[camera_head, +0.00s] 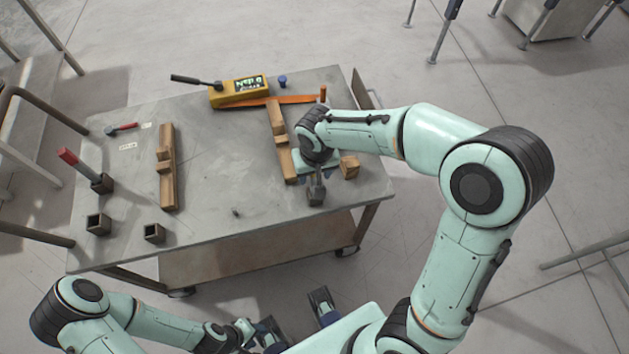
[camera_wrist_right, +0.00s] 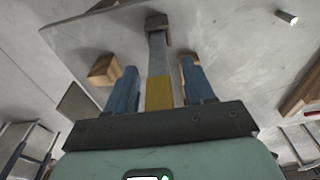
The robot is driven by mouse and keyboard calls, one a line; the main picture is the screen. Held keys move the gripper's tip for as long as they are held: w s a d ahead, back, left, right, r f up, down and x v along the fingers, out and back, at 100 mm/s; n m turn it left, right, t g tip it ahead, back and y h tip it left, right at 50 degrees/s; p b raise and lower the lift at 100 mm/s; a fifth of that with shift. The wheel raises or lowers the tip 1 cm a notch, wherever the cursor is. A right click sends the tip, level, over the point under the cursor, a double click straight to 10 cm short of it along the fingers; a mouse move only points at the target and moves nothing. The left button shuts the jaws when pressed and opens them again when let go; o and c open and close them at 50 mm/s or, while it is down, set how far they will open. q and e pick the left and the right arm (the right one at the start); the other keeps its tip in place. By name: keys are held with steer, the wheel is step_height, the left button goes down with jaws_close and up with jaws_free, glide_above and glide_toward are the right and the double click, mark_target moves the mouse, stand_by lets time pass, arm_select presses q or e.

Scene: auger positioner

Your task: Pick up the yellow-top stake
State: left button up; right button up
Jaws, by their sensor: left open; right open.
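The yellow-top stake (camera_wrist_right: 159,92) is a grey bar with a yellow end band. In the right wrist view it stands between the two blue fingers of my right gripper (camera_wrist_right: 161,75), with a gap visible on each side. Its far end sits in a dark square socket (camera_wrist_right: 157,22), which also shows in the head view (camera_head: 316,195). In the head view my right gripper (camera_head: 316,175) is over the table's right side and hides the yellow top. My left gripper (camera_head: 296,320) is open and empty, low in front of the table.
On the grey table (camera_head: 225,190) a red-top stake (camera_head: 68,157) leans in a socket at left. Two empty sockets (camera_head: 98,224) are near it. Wooden pieces (camera_head: 167,175), a yellow device (camera_head: 237,92) and an orange strip (camera_head: 275,101) also lie there. The table's middle is mostly clear.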

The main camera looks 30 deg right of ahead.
jaws_close()
